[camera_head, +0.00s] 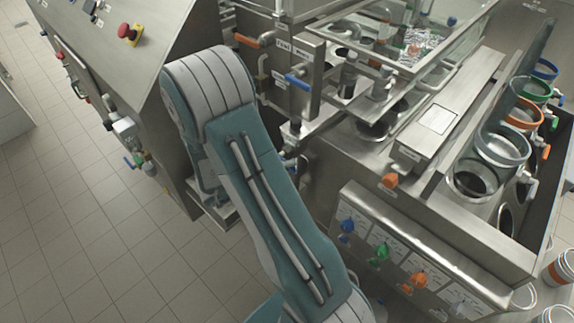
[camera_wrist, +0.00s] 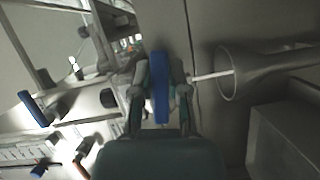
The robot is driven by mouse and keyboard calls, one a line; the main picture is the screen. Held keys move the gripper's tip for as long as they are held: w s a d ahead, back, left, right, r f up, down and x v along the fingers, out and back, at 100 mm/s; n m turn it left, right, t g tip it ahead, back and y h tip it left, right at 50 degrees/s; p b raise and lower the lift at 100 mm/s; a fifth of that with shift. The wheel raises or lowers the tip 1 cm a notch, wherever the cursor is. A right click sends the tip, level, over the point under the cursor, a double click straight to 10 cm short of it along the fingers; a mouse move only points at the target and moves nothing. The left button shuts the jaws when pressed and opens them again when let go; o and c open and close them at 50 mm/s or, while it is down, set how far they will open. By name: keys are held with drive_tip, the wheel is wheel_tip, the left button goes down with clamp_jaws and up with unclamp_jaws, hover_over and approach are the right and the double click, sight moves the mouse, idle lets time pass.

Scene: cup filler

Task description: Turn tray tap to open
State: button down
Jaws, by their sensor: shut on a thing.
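In the wrist view, my gripper (camera_wrist: 161,68) is shut on a long blue tap handle (camera_wrist: 161,100), with one finger on each side of it. The handle stands upright in the picture, between the fingers. The body of this tap is mostly hidden. In the head view my arm (camera_head: 270,200) covers the gripper and the held handle. I cannot tell from these frames how far the tap is turned.
A second blue handle (camera_wrist: 33,108) is at the left of the wrist view. A flared metal part (camera_wrist: 240,72) lies right of my gripper. The head view shows an orange handle (camera_head: 246,40), a blue handle (camera_head: 297,82) and cup tubes (camera_head: 502,146) at right.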

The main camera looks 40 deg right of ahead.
drive_tip(key=m, duration=0.1)
drive_tip(key=f+m+t+y, duration=0.1)
drive_tip(key=m, duration=0.1)
drive_tip(key=shift+w+f, duration=0.1)
drive_tip(key=shift+w, duration=0.05)
drive_tip(key=shift+w+a+f+m+t+y, duration=0.1)
drive_tip(key=shift+w+f+m+t+y, duration=0.35)
drive_tip(key=shift+m+t, duration=0.75)
drive_tip(key=shift+w+d+f+m+t+y, duration=0.1)
drive_tip(key=shift+w+f+m+t+y, duration=0.35)
drive_tip(key=shift+m, duration=1.2)
drive_tip(key=shift+w+a+f+m+t+y, duration=0.15)
drive_tip(key=shift+w+m+t, duration=0.55)
drive_tip(key=shift+m+t, duration=0.55)
drive_tip(key=shift+m, duration=0.3)
drive_tip(key=c, duration=0.6)
unclamp_jaws()
drive_tip(key=shift+w, duration=0.1)
drive_tip(key=shift+r, duration=0.1)
